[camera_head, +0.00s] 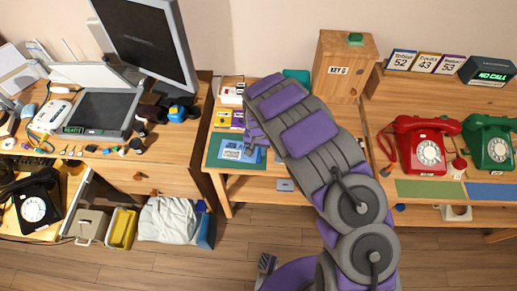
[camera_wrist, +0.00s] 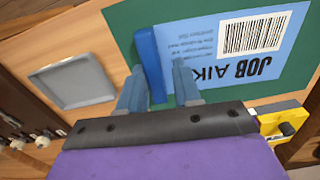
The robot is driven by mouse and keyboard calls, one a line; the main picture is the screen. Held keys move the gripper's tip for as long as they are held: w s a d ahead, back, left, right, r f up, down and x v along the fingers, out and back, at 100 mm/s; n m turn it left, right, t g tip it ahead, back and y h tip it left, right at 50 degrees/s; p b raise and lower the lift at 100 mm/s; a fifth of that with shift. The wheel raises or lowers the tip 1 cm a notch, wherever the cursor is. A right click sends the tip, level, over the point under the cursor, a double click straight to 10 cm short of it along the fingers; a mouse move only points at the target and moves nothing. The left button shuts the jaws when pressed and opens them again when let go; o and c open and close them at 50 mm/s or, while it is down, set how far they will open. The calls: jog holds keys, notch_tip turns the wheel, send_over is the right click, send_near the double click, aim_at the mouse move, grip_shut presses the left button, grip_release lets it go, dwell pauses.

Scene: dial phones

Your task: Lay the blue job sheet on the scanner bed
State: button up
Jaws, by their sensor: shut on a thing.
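The blue job sheet (camera_wrist: 215,45) lies on a green mat (camera_wrist: 120,15) in the wrist view, with a barcode and large dark print. A raised dark-blue bar (camera_wrist: 150,62) stands along its edge. My gripper (camera_wrist: 160,80) is shut on this bar, with a finger on either side. In the head view the sheet (camera_head: 233,151) is on the mat at the middle desk, beside the end of my arm; my fingertips are hard to make out there. The scanner (camera_head: 97,112) stands on the left desk, lid raised, its dark bed (camera_head: 103,108) bare and its display lit green.
A monitor (camera_head: 145,40) stands behind the scanner. Small loose items lie in front of it. A gap separates the left desk from the middle one. A wooden key box (camera_head: 343,65) and red phone (camera_head: 420,145) are to the right. A grey tray (camera_wrist: 75,82) lies beside the mat.

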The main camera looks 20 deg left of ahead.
jog(key=shift+s+d+f, duration=0.1)
jog(key=shift+f, duration=0.05)
jog(key=shift+r, duration=0.2)
grip_shut()
jog(key=shift+r+p, duration=0.6)
jog(key=shift+r, duration=0.35)
jog(key=shift+r+p, duration=0.6)
jog(key=shift+r, duration=0.85)
